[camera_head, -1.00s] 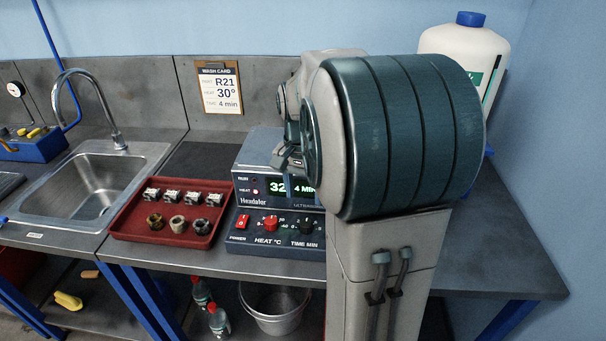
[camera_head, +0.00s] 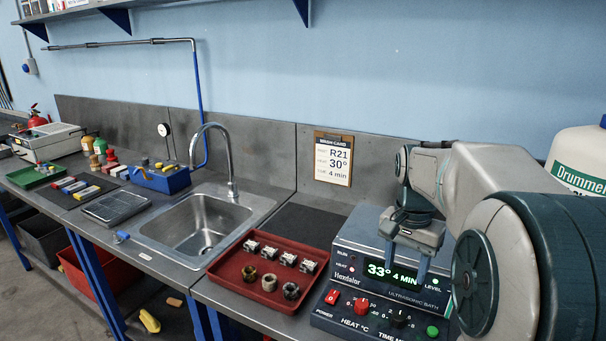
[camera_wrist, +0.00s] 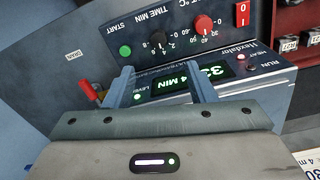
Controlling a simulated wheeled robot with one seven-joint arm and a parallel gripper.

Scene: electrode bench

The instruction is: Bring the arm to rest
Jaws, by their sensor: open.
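My gripper (camera_head: 405,264) is open, with nothing between its two blue fingers. It hangs just in front of the ultrasonic bath (camera_head: 350,248), before its display, which reads 33° and 4 MIN. In the wrist view my gripper's fingers (camera_wrist: 163,84) show apart on either side of the bath's panel (camera_wrist: 185,85), with the knobs, green START button and red drain handle beyond. I cannot tell whether the fingers touch the bath. My arm reaches in from the right and hides the bath's right side.
A red tray (camera_head: 233,279) with several small parts stands left of the bath. The sink (camera_head: 160,238) and tap (camera_head: 232,165) are farther left. The wash card (camera_head: 333,160) leans at the back. A white jug (camera_head: 580,150) stands at right, behind my arm.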

